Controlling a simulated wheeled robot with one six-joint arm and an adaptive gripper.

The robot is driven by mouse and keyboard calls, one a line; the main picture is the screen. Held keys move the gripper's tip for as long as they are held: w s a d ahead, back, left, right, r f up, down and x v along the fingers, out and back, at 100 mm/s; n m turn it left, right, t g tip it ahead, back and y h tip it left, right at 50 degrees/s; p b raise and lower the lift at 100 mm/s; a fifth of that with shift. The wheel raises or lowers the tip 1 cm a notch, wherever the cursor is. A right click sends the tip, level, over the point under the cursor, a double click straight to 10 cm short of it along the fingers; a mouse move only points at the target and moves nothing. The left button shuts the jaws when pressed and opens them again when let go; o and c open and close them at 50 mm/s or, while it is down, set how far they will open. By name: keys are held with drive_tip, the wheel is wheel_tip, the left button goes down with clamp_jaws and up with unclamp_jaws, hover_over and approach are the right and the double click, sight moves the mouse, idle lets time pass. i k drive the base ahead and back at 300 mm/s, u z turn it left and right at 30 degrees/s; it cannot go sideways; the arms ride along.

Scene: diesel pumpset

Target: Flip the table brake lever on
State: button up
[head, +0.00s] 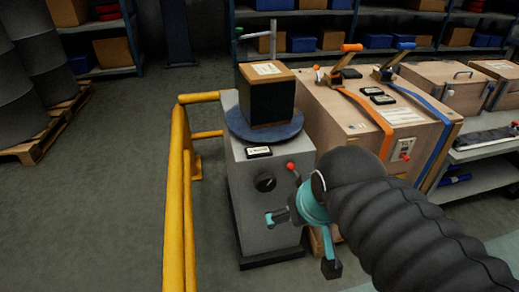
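A grey cabinet (236,172) carries a round blue turntable (236,127) with a dark box (266,101) on it. A small lever with a red knob (291,165) stands at the cabinet's upper right front edge, partly hidden toward my arm. It looks like the brake lever, but its label is not readable. My gripper (302,243) is in front of the cabinet's right side, below the red knob and apart from it. Its two fingers are spread wide, with nothing visible between them.
A black dial (264,182) is on the cabinet front. A yellow rail (176,205) stands to the left. A strapped wooden crate (355,115) with orange and blue-handled buckles stands close at right. Open floor (90,220) lies left of the rail.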

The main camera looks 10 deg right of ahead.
sight(290, 167)
drive_tip(key=u, duration=0.55)
drive_tip(key=k, duration=1.35)
drive_tip(key=z, duration=0.2)
drive_tip(key=i, duration=0.8)
drive_tip(key=z, duration=0.35)
